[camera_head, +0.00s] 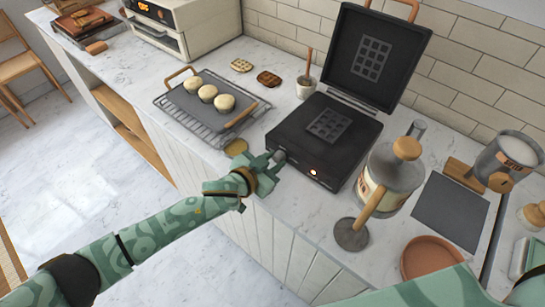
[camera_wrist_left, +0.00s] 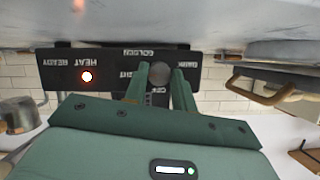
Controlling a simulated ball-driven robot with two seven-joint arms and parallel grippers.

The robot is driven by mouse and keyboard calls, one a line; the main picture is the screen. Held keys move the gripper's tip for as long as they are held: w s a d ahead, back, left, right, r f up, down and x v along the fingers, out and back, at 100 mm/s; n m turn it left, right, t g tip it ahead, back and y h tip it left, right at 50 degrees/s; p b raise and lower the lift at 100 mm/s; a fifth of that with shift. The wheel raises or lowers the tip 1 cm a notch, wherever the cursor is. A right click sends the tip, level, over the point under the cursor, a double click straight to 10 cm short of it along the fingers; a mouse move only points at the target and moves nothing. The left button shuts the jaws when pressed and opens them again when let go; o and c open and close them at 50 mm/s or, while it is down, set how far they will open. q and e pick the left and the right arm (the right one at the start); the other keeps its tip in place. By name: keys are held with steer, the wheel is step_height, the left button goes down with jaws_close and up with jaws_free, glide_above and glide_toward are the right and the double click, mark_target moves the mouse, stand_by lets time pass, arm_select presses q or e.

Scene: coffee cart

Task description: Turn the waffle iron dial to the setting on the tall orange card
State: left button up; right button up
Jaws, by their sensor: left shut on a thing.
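The black waffle iron (camera_head: 290,137) stands on the counter with its lid up, and a light on its front glows. Its round grey dial (camera_head: 280,156) is on the front panel, at the left end. My left gripper (camera_head: 268,166) is shut on the dial from the front. In the left wrist view, the dial (camera_wrist_left: 160,73) sits between the two green fingers. Upside-down setting words, including GOLDEN and DARK, surround it; the fingers cover others. The pointer position cannot be read. I cannot make out a tall orange card. My right gripper is not in view.
A rack (camera_head: 190,122) with several pale round pieces stands left of the iron. A glass-sided canister (camera_head: 395,178) with a wooden knob and handle stands close to its right. A terracotta dish (camera_head: 430,258) is near the front edge. An oven (camera_head: 195,27) is at the back left.

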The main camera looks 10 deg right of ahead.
arm_select(q)
steer(key=shift+s+f+m+t+y+p, duration=0.1)
steer(key=shift+m+t+y+p, duration=0.25)
steer(key=shift+m+t, duration=0.5)
steer(key=shift+m, duration=0.35)
steer(key=o, duration=1)
steer(key=shift+s+a+r, duration=0.15)
steer(key=shift+s+r, duration=0.05)
steer(key=p+v, duration=0.4)
steer(key=v, duration=1.1)
steer(key=shift+s+a+r, duration=0.15)
steer(key=shift+s+r, duration=0.05)
